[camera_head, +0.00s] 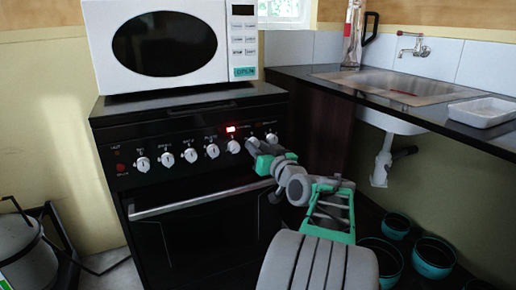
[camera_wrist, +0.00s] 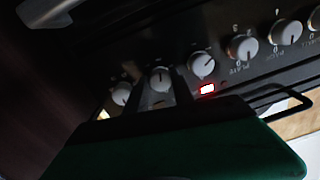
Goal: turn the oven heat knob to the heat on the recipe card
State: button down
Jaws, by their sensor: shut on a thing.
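The black oven (camera_head: 190,172) has a row of white knobs along its front panel. My gripper (camera_head: 255,148) reaches the right part of this row, just right of the knob by the red light. In the wrist view my gripper (camera_wrist: 163,92) has its dark fingers on both sides of a white knob (camera_wrist: 160,79), the second from the left there, and is shut on it. The print around this knob is too small or hidden to read. A lit red indicator (camera_head: 231,128) shows, also in the wrist view (camera_wrist: 207,89). No recipe card can be made out.
A free knob stands on either side, one by the red light (camera_wrist: 202,64) and one at the row's end (camera_wrist: 121,94). The oven door handle (camera_head: 200,196) runs below. A white microwave (camera_head: 225,72) is on top. Several pots (camera_head: 433,257) stand lower right.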

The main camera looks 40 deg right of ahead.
jog(key=c, duration=1.1)
grip_release()
jog(key=p+v, duration=0.2)
jog(key=v, duration=0.5)
jog(key=shift+s+a, duration=0.1)
jog(key=shift+s, duration=0.3)
